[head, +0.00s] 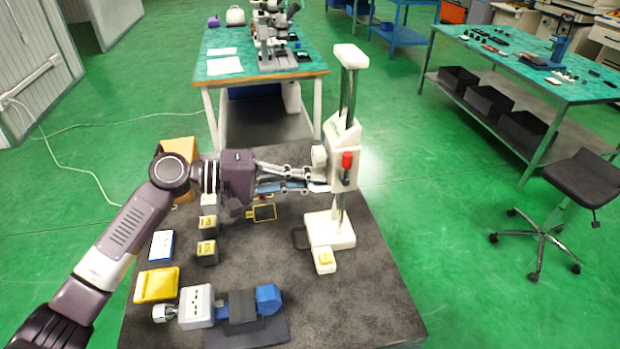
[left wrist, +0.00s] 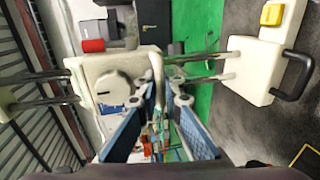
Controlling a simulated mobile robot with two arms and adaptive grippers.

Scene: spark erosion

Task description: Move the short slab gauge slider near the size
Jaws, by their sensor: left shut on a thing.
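The gauge slider (head: 343,155) is a white block with a red knob, on two upright metal posts of the slab gauge. It sits partway up, between the white top cap (head: 350,56) and the white base (head: 330,229). My left gripper (head: 318,181) reaches in from the left and is shut at the slider's lower left edge. In the left wrist view the gripper (left wrist: 163,76) has its fingertips close together at the edge of the slider (left wrist: 95,68). The exact grip is partly hidden by the fingers. My right gripper is not in view.
A small yellow-topped block (head: 325,260) is at the base's front. Black-and-yellow blocks (head: 207,250), a yellow tray (head: 157,285) and a blue-and-white device (head: 267,298) lie to the left on the dark table (head: 350,315). The table's right side is clear.

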